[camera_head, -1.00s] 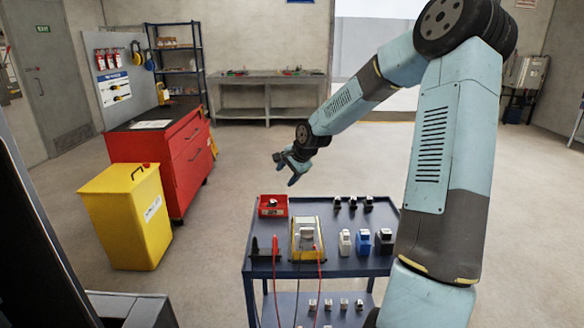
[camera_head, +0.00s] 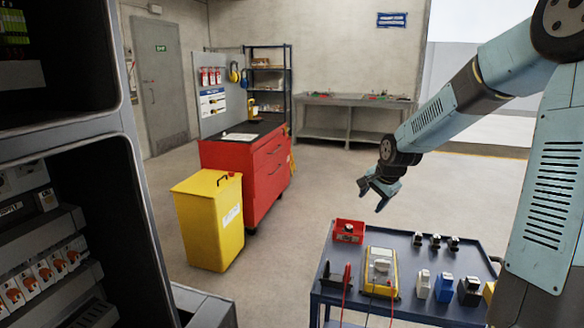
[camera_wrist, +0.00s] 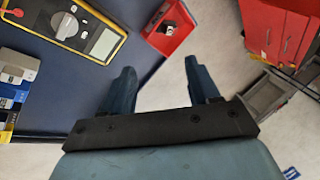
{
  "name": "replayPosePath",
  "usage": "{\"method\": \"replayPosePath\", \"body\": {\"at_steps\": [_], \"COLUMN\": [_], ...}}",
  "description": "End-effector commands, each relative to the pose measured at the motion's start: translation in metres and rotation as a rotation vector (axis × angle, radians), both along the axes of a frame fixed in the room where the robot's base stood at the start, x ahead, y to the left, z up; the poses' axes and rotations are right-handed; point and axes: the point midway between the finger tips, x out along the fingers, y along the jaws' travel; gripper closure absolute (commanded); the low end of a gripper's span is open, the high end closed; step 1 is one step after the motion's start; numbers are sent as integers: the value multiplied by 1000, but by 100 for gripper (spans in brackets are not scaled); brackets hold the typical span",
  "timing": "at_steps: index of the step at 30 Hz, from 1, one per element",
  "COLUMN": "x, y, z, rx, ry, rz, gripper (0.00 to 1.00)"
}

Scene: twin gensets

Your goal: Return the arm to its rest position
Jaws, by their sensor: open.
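My arm reaches in from the right in the head view, its blue links bent over the tool cart. My gripper (camera_head: 377,193) hangs in the air above and behind the cart's far edge. In the wrist view the two blue fingers of my gripper (camera_wrist: 162,85) stand apart with nothing between them. Beneath them are the edge of the dark blue cart top (camera_wrist: 165,75) and pale floor.
The blue cart (camera_head: 330,290) carries a red bin (camera_head: 348,231), a yellow multimeter (camera_head: 381,271) and several small parts. A yellow bin (camera_head: 209,222) and red tool cabinet (camera_head: 262,172) stand left. An open electrical cabinet (camera_head: 45,215) is close at left. Floor between is clear.

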Motion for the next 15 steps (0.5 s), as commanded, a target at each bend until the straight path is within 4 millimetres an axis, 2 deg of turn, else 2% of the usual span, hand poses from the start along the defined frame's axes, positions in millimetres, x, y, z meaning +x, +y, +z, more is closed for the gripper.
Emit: {"method": "replayPosePath", "body": {"at_steps": [8, 15], "x": [-59, -114], "y": [16, 23], "z": [29, 63], "rx": [-234, -384], "ry": [46, 64], "rz": [166, 289], "gripper": [39, 39]}}
